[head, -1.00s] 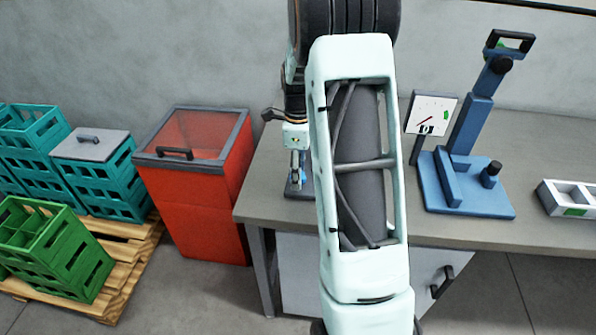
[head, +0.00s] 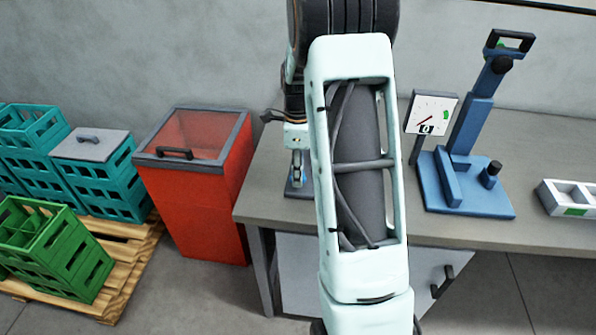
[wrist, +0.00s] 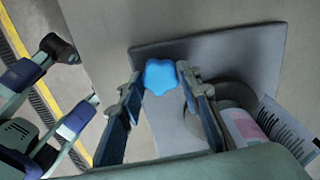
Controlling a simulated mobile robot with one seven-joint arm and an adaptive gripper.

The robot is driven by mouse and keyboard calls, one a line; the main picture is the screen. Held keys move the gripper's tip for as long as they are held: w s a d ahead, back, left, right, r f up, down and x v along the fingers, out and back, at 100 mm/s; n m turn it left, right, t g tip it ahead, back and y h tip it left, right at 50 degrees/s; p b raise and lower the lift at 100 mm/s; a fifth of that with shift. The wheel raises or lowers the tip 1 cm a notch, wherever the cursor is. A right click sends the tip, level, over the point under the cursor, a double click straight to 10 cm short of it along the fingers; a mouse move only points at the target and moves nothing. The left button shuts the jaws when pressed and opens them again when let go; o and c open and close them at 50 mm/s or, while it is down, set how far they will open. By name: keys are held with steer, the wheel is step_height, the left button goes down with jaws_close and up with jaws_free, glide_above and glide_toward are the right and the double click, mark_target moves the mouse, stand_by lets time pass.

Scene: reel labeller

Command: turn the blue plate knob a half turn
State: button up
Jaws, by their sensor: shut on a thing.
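The blue knob (wrist: 163,82), lobed like a star, stands over a grey plate (wrist: 235,58) in the wrist view. My gripper (wrist: 158,73) is shut on the knob, one finger on its left side and one on its right. In the head view my gripper (head: 297,172) is small, pointing down at the left end of the bench. The knob is mostly hidden there by the fingers and too small to read its angle.
A grey round part with a pink and white roll (wrist: 243,125) sits close to the right finger. On the bench (head: 270,150) stand a blue stand (head: 470,195), a dial gauge (head: 432,108) and a white divided tray (head: 570,195). A red bin (head: 200,215) is left of the bench.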

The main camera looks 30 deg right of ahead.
steer(key=n, duration=0.4)
steer(key=shift+n, duration=0.4)
steer(key=n, duration=0.4)
steer(key=shift+n+b, duration=0.3)
steer(key=shift+b, duration=0.05)
steer(key=n, duration=0.4)
steer(key=shift+n, duration=0.3)
steer(key=n, duration=0.4)
steer(key=shift+n, duration=0.3)
steer(key=n, duration=1.2)
steer(key=shift+p, duration=0.35)
steer(key=shift+n+p, duration=0.45)
steer(key=shift+n, duration=1.65)
